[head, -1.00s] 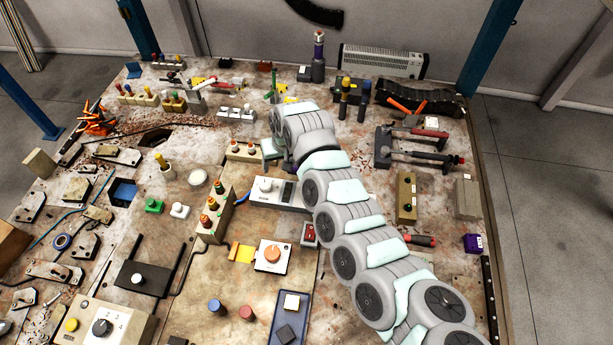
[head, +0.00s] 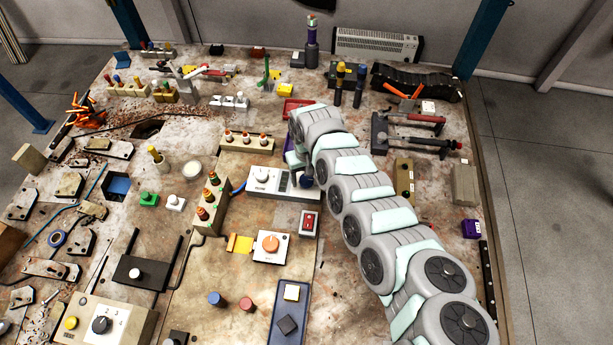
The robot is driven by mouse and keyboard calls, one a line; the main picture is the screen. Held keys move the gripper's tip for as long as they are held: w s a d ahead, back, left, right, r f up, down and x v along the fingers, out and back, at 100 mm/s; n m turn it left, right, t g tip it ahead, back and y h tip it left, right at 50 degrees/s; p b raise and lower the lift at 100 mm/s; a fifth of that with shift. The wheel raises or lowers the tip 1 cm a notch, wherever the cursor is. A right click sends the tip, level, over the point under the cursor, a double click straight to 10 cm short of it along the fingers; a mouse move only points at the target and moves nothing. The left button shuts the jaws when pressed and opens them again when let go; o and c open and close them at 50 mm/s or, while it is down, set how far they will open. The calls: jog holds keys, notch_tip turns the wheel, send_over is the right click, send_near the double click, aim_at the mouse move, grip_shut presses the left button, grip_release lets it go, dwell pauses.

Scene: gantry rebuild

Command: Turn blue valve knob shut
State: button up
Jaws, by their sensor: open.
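A round blue knob (head: 216,298) stands on the workbench near the bottom of the head view, to the left of a red knob. I cannot tell which of the two is the valve knob, or how either is turned. My grey arm reaches up from the lower right and ends near the middle of the bench. My gripper is hidden behind the arm's last links, and no fingertips show.
The white dial unit (head: 262,178) and a block with several orange-topped knobs (head: 247,144) stand left of the arm. The red knob (head: 246,304), an orange-dial box (head: 271,246) and a blue-grey tray (head: 279,338) are nearer. A red switch (head: 308,223) lies close by the arm.

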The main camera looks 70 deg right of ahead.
jog(key=shift+f, duration=0.2)
jog(key=c, duration=1.4)
